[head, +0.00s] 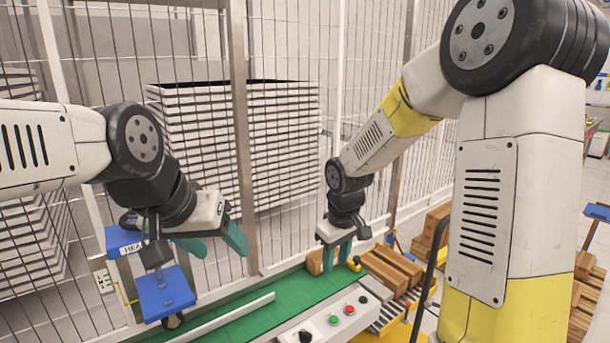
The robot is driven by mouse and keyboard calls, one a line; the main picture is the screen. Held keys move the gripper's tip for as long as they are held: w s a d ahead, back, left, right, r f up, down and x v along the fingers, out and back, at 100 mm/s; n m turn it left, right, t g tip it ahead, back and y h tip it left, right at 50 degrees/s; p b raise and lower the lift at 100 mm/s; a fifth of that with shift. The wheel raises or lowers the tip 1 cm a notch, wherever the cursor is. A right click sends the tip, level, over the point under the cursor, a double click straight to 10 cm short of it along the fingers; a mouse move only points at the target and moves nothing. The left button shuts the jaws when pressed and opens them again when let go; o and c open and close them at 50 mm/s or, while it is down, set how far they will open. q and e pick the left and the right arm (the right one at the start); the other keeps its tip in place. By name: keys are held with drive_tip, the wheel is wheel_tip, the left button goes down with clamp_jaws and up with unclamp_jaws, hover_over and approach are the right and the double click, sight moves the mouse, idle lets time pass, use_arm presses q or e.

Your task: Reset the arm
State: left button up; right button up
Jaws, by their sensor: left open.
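My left gripper (213,245) is at the left, tilted downward. Its teal fingers are spread with nothing visible between them. It appears to be above the far left part of the green conveyor, in front of the mesh fence. My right gripper (337,259) points down over the green conveyor (272,310) near the centre. Its teal fingers look apart, and I see nothing clearly held. The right arm rises high at the right, bends at a raised elbow and reaches down to the centre. A small brown box (314,262) is beside the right gripper; whether they touch is unclear.
A control panel with a green button (334,320) and a red button (350,309) stands at the front. Brown boxes (399,264) lie right of the conveyor. Blue panels (165,292) sit below the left wrist. A mesh fence (290,215) closes the back, with white stacks (285,130) behind.

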drive_tip(key=s+d+r+m+t+y, duration=0.1)
drive_tip(key=s+d+r+m+t, duration=0.1)
drive_tip(key=s+r, duration=0.6)
drive_tip(key=s+d+r+m+t, duration=0.2)
drive_tip(key=s+d+r+m, duration=0.2)
drive_tip(key=s+r, duration=0.4)
drive_tip(key=shift+s+d+m+y, duration=0.35)
drive_tip(key=shift+s+m+y, duration=0.05)
drive_tip(key=shift+s, duration=0.5)
